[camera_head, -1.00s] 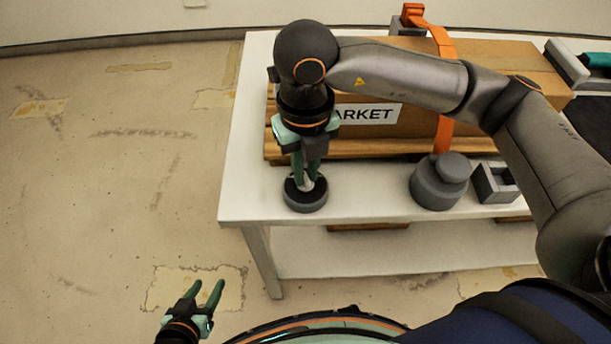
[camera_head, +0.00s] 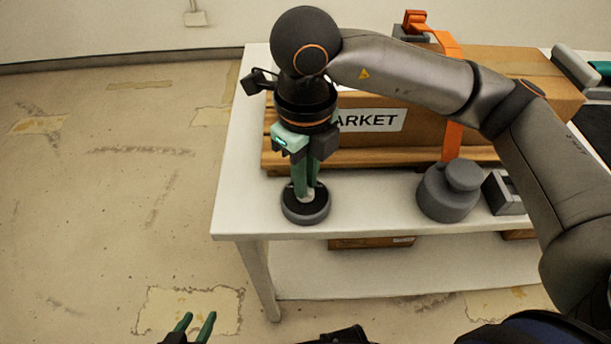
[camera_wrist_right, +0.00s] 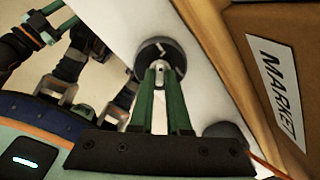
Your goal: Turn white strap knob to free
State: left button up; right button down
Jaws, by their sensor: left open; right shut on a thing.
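The white knob (camera_head: 299,194) stands on a dark round base (camera_head: 306,216) near the front left corner of the white table. My right gripper (camera_head: 305,192) points down and is shut on the knob, its green fingers either side of it. In the right wrist view the knob (camera_wrist_right: 160,66) shows between the fingertips, over the round base (camera_wrist_right: 176,52). The knob's markings are too small to read. My left gripper (camera_head: 199,324) is open and empty, low at the bottom edge, off the table.
A cardboard box (camera_head: 440,132) with a "MARKET" label and an orange strap (camera_head: 453,140) lies on a wooden pallet behind the knob. A grey round weight-like object (camera_head: 448,194) and a grey block (camera_head: 503,192) stand to the right. The table front between is clear.

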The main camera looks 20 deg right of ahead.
jog(key=c, duration=0.9)
grip_release()
notch_tip(320, 180, up, 12)
jog(key=shift+r+p, duration=0.25)
jog(key=shift+p, duration=0.95)
